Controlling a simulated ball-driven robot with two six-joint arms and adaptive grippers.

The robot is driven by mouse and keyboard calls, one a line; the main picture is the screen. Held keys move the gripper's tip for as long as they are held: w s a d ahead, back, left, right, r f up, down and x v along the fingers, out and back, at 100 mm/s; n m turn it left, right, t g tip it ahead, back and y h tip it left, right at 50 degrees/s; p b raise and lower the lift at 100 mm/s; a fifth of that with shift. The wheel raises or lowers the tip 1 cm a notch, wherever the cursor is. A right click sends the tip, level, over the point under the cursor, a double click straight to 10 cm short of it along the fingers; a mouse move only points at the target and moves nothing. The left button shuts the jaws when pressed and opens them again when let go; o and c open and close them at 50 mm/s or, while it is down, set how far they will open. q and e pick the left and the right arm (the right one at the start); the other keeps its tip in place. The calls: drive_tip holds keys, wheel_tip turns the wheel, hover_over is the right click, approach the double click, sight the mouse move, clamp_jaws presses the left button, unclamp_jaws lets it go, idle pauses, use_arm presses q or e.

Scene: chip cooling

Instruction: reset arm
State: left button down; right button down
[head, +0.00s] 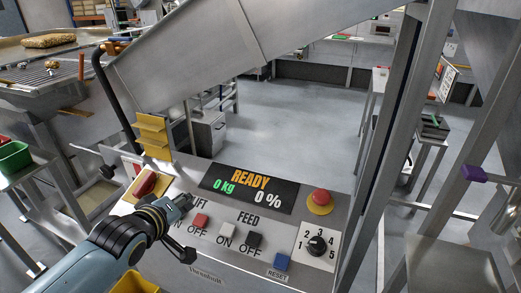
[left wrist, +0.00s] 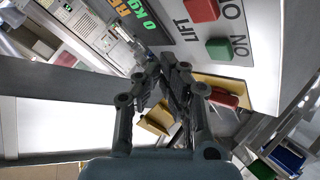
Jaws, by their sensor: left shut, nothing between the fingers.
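My left gripper (head: 183,203) is over the left part of the grey control panel (head: 210,262), near the LIFT label. Its fingers are closed together with nothing between them; they also show in the left wrist view (left wrist: 176,75). In that view the green LIFT ON button (left wrist: 219,47) and the red LIFT OFF button (left wrist: 202,9) lie beyond the fingers. In the head view the red button (head: 201,220) shows, and the arm hides the green one. The display (head: 249,188) reads READY, 0 kg, 0 %. My right gripper is not in view.
A blue RESET button (head: 282,261), a numbered knob (head: 317,245) and a red mushroom button (head: 320,198) are on the panel's right. A steel chute (head: 205,55) slants above. A green bin (head: 14,157) stands left. Open floor (head: 300,115) lies behind.

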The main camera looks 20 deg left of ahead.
use_arm(q)
drive_tip(key=s+d+r+m+g, duration=0.1)
drive_tip(key=s+r+m+g, duration=0.25)
drive_tip(key=s, duration=0.55)
drive_tip(key=s+d+r+m+g, duration=0.2)
drive_tip(key=s+m, duration=0.2)
drive_tip(key=s, duration=0.4)
drive_tip(key=s+d+r+m+g, duration=0.1)
drive_tip(key=s+r+m+g, duration=0.25)
drive_tip(key=s, duration=0.55)
wheel_tip(320, 180, down, 36)
drive_tip(key=a+r+g+b, duration=0.1)
drive_tip(key=a+b, duration=0.1)
drive_tip(key=b, duration=0.8)
drive_tip(key=s+f+b, duration=0.4)
drive_tip(key=s+f, duration=0.6)
drive_tip(key=f, duration=0.4)
drive_tip(key=s+a+f+g+b, duration=0.1)
drive_tip(key=s+f+b, duration=0.4)
drive_tip(key=s+f, duration=0.5)
wheel_tip(320, 180, down, 4)
drive_tip(key=shift+a+r+g, duration=0.1)
drive_tip(key=shift+a+g, duration=0.1)
drive_tip(key=shift+g, duration=0.1)
drive_tip(key=shift+b, duration=0.3)
